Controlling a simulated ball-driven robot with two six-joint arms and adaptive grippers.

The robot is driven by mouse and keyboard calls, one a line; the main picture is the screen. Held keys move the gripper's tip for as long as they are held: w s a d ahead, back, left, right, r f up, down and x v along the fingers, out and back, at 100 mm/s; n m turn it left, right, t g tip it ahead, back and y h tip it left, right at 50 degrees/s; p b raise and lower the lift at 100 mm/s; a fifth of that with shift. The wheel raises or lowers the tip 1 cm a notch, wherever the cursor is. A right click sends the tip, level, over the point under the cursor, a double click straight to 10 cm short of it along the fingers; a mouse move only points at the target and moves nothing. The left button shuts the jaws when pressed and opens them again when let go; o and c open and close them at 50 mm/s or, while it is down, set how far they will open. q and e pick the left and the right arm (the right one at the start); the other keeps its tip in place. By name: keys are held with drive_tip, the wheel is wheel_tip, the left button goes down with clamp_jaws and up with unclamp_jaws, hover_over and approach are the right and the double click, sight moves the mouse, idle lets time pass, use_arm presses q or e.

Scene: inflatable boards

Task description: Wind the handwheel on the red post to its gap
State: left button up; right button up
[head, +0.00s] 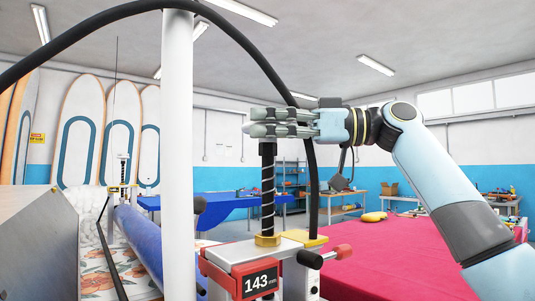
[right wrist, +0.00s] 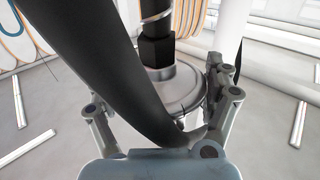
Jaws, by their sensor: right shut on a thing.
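The red post (head: 218,277) stands at the lower middle of the head view, with a display (head: 260,282) reading 143 mm. A dark threaded spindle (head: 267,190) rises from its brass nut (head: 267,240). My right gripper (head: 262,123) is at the top of the spindle, reaching in from the right. It is shut on the handwheel, a silver disc (right wrist: 172,90) between the fingers in the right wrist view. The fingers largely hide the wheel in the head view. A thick black hose (right wrist: 95,70) crosses in front in the wrist view. My left gripper is not in view.
A white column (head: 178,150) stands left of the post, and the black hose (head: 312,190) arches over and down behind the spindle. A red-covered table (head: 385,265) lies at right. A blue roll (head: 140,240) and another post (head: 122,188) are at left.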

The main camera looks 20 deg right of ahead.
drive_tip(key=n+g, duration=0.1)
drive_tip(key=n+g+y+b, duration=0.1)
drive_tip(key=g, duration=0.1)
drive_tip(key=shift+w+f+b, duration=0.1)
drive_tip(key=shift+f+b, duration=0.2)
drive_tip(key=shift+f, duration=0.1)
drive_tip(key=n+g+b, duration=0.1)
drive_tip(key=g, duration=0.1)
drive_tip(key=n+g+b, duration=0.1)
drive_tip(key=n+g, duration=0.1)
drive_tip(key=g, duration=0.1)
drive_tip(key=shift+n+g+y, duration=0.3)
drive_tip(key=n+g+b, duration=0.2)
drive_tip(key=g+b, duration=0.2)
drive_tip(key=shift+f, duration=0.1)
drive_tip(key=shift+n+g+h+b, duration=0.6)
drive_tip(key=shift+n+g+b, duration=0.15)
drive_tip(key=shift+b, duration=0.35)
drive_tip(key=o, duration=1)
drive_tip(key=shift+a+r, duration=0.1)
drive_tip(key=shift+r, duration=0.15)
